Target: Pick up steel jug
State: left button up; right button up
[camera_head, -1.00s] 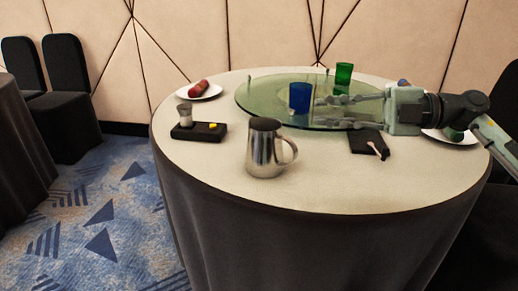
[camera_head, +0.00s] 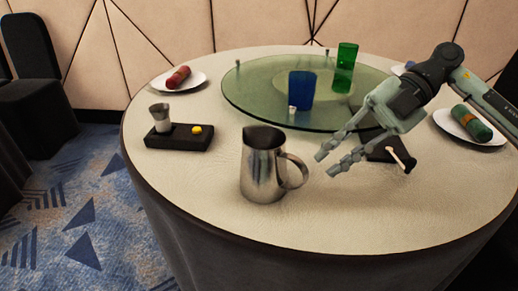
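The steel jug (camera_head: 262,170) stands upright near the front of the round table, its handle (camera_head: 297,171) pointing right. My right gripper (camera_head: 326,164) comes in from the right with its two fingers spread apart and empty. Its fingertips point left toward the jug's handle, a short gap to the right of it. I cannot tell their exact height above the table. My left gripper is not in view.
A glass turntable (camera_head: 250,95) carries a blue cup (camera_head: 301,90) and a green glass (camera_head: 345,68). A black tray (camera_head: 180,143) holds a small metal cup (camera_head: 160,117). Plates with rolled napkins lie left (camera_head: 200,80) and right (camera_head: 447,122). The table front (camera_head: 350,225) is clear.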

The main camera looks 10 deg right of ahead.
aim_at(298, 186)
jog(key=shift+a+f, duration=0.15)
jog(key=shift+a, duration=0.2)
jog(key=x, duration=0.7)
jog(key=shift+s+a+r, duration=0.15)
jog(key=shift+s+r, duration=0.15)
jog(key=shift+s, duration=0.1)
jog(key=shift+c, duration=0.4)
grip_shut()
jog(key=shift+r, duration=0.1)
